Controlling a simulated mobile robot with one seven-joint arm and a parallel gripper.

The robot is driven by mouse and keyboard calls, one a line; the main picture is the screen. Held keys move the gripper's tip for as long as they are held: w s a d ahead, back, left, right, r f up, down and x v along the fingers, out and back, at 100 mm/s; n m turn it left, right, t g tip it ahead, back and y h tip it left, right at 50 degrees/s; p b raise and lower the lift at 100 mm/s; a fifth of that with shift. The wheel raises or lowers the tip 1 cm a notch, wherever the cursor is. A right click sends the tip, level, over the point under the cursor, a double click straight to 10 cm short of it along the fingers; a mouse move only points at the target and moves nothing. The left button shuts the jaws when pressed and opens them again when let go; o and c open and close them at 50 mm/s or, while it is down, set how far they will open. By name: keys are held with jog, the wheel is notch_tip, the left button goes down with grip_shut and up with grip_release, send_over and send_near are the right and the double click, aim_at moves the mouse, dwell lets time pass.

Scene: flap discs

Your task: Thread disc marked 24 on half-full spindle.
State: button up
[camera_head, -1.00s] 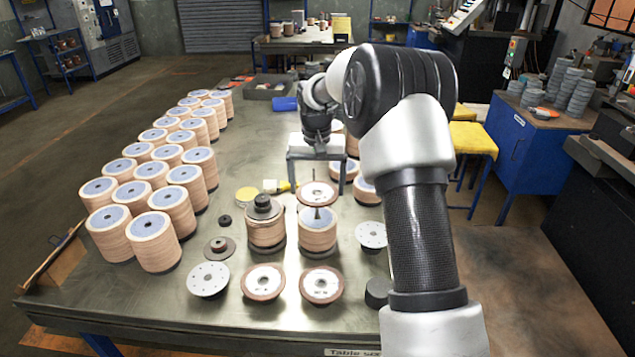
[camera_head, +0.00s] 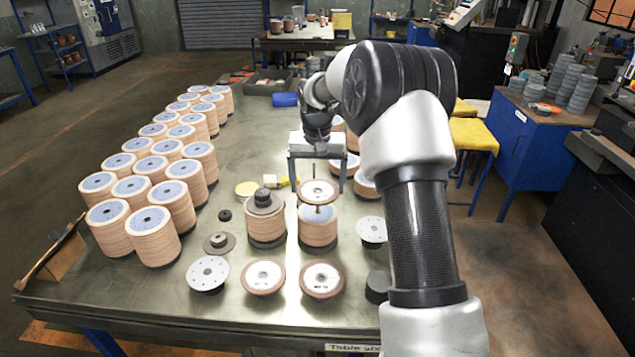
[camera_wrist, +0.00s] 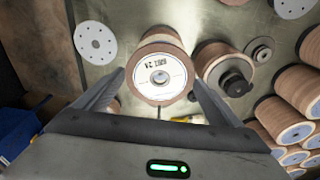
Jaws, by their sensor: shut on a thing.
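The disc marked 24 (camera_wrist: 160,78) is pale with a brown rim, and its print shows in the wrist view. My gripper (camera_wrist: 159,84) is shut on it, one finger at each side. In the head view the held disc (camera_head: 318,192) is level above a partial stack on a spindle (camera_head: 319,230), with a visible gap. A thin dark rod shows between disc and stack. I cannot tell whether it passes through the disc's hole. Left of it is a stack with a dark knobbed cap (camera_head: 265,225).
Two brown-rimmed discs (camera_head: 263,276) (camera_head: 321,279) and pale perforated discs (camera_head: 208,273) (camera_head: 371,229) lie in front and beside. Rows of tall disc stacks (camera_head: 150,235) fill the table's left. A flanged nut (camera_head: 219,242) lies by the capped stack. Bare table (camera_head: 110,290) lies at the front left.

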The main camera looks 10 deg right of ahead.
jog(key=shift+f+b, duration=0.7)
jog(key=shift+f, duration=0.7)
jog(key=shift+f+b, duration=1.05)
jog(key=shift+f, duration=0.85)
jog(key=o, duration=0.9)
jog(key=shift+o, duration=0.2)
notch_tip(320, 180, up, 17)
jog(key=s, duration=0.2)
jog(key=shift+a+r+p, duration=0.2)
jog(key=shift+a+p, duration=0.1)
jog(key=shift+p, duration=0.05)
